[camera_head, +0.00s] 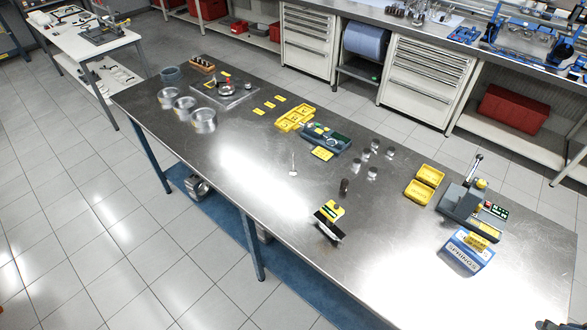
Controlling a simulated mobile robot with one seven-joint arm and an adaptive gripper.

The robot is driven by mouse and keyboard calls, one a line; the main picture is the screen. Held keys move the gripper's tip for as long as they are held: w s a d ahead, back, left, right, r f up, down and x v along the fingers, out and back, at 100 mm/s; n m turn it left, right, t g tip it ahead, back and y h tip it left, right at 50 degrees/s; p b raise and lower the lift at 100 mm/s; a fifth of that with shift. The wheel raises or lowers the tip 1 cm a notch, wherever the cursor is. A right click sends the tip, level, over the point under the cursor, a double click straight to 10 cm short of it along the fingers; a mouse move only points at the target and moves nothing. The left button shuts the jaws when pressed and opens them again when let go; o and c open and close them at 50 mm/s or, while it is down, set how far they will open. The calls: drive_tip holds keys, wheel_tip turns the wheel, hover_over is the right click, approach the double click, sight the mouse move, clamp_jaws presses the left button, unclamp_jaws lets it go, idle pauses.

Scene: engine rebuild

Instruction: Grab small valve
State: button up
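A small valve (293,166) stands on the steel workbench (250,150) near its middle. Its thin stem points up and its round head rests on the bench top. Nothing touches it. It is small in this view, so finer detail cannot be told. My gripper is not in view.
A dark block with a yellow top (329,219) and a dark cylinder (344,186) stand right of the valve. Several metal cylinders (372,173), yellow trays (430,176), a blue springs box (467,252) and metal rings (204,121) share the bench. Bench around the valve is clear.

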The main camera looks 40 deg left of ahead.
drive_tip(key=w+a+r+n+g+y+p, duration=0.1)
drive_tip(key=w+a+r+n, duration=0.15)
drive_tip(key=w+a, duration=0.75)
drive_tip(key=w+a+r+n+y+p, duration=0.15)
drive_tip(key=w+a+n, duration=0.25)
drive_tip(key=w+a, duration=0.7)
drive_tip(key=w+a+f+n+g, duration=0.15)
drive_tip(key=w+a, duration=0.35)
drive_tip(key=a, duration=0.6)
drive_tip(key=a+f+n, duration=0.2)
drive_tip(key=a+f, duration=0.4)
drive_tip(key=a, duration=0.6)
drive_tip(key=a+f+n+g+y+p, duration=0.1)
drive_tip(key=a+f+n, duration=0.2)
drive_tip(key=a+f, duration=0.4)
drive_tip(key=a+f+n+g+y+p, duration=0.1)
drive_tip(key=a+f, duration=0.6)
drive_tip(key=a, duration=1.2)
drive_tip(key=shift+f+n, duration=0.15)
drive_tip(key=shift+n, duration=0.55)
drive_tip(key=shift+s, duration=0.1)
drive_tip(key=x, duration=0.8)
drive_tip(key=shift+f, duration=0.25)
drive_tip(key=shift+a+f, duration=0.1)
